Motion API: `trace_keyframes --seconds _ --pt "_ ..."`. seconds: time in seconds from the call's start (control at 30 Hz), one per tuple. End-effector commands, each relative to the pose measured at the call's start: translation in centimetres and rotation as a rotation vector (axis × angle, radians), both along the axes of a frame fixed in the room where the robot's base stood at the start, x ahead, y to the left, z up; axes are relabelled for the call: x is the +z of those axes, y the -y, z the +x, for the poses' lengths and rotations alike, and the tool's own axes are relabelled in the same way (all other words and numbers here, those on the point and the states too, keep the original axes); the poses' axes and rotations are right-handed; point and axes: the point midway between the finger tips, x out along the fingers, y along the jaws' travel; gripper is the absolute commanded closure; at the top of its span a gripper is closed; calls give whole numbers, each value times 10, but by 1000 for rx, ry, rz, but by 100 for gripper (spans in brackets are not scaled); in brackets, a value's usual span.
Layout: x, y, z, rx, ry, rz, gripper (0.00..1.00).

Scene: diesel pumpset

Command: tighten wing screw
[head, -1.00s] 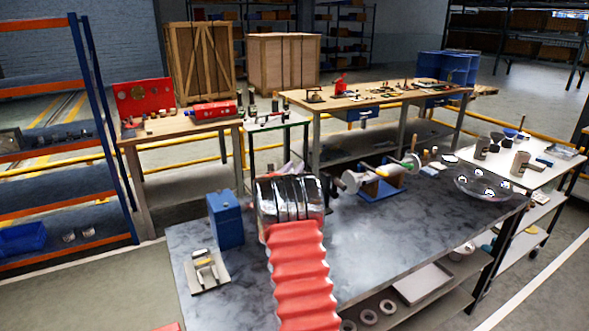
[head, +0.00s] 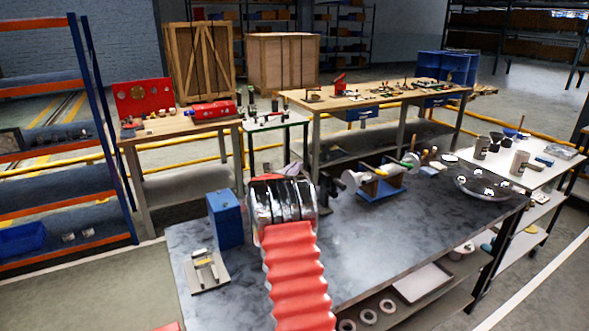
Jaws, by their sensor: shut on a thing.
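I cannot make out a wing screw in the head view. A small pale fixture (head: 206,270) with upright metal parts lies at the left front of the grey-topped bench (head: 390,235). A horizontal shaft assembly (head: 385,178) with pale round ends rests on a blue stand at the bench's far side. My red arm and shiny wrist reach over the bench between these two. My gripper is hidden behind the wrist, and so is whatever lies in front of it. A dark part (head: 327,188) shows just right of the wrist, too unclear to name.
A blue box (head: 225,218) stands close left of my wrist. A round shiny dish (head: 485,185) is at the right end of the bench. A white cart (head: 535,168) stands beyond it. The bench's middle right is clear. Rings and a tray lie on the lower shelf.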

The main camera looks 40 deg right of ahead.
Motion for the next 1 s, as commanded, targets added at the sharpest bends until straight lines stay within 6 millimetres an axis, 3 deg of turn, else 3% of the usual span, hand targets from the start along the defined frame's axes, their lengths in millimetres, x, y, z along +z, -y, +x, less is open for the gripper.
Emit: trace_keyframes --seconds 0.53,0.93,1.0 --pt "3 3 -9 -264 4 -3 100" --pt "3 2 -11 -292 2 1 100" --pt "2 2 -11 -292 2 1 89"
